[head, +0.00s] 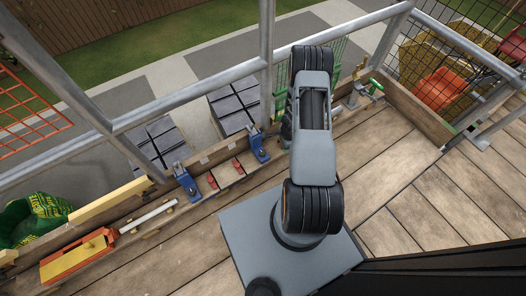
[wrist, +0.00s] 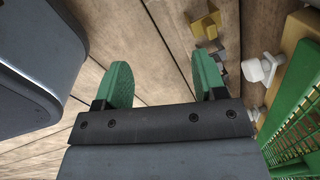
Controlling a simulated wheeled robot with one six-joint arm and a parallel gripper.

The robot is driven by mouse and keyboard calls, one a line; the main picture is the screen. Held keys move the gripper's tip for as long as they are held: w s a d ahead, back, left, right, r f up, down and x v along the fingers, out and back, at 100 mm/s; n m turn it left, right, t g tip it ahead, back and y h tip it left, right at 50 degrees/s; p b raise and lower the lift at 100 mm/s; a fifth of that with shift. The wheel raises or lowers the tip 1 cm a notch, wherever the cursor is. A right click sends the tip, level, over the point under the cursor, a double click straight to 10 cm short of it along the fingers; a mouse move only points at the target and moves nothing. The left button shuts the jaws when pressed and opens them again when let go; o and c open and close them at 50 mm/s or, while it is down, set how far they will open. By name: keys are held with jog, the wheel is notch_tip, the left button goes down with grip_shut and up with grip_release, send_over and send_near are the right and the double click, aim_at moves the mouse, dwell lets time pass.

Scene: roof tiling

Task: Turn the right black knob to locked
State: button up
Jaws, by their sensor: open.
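My gripper (wrist: 163,78) shows in the wrist view as two green fingers held wide apart. It is open, with only wooden boards visible between the fingers. In the head view my arm hides it. I cannot make out a black knob for certain in either view. A small dark piece (wrist: 222,68) lies just beyond the right finger in the wrist view, partly hidden by it. A yellow-brown fitting (wrist: 205,26) is above that finger, and a pale knob-like part (wrist: 262,70) is to its right.
Blue clamps (head: 187,181) and an orange tool (head: 80,256) sit along the plank edge at left. A metal railing (head: 190,97) runs behind. A green-handled part (head: 375,88) is at the upper right. Green mesh (wrist: 297,130) stands close at right. The deck boards (head: 385,180) at right are clear.

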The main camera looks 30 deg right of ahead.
aim_at(262, 152)
jog(key=w+a+r+m+t+y, duration=0.1)
jog(key=w+a+m+y, duration=0.2)
jog(key=a+m, duration=0.1)
jog(key=b+x, duration=0.2)
jog(key=x, duration=0.2)
jog(key=b+x, duration=0.1)
jog(key=x, duration=0.3)
jog(key=b+x, duration=0.2)
jog(key=x, duration=0.3)
jog(key=shift+w+a+r+b, duration=0.1)
jog(key=shift+w+a+b, duration=0.2)
jog(key=shift+a+b, duration=0.1)
jog(key=shift+y, duration=0.3)
jog(key=shift+c, duration=0.3)
jog(key=c, duration=0.8)
jog(key=shift+m+t+b, duration=0.3)
jog(key=shift+m+b, duration=0.1)
jog(key=shift+m, duration=0.4)
jog(key=shift+c, duration=0.2)
jog(key=o, duration=0.9)
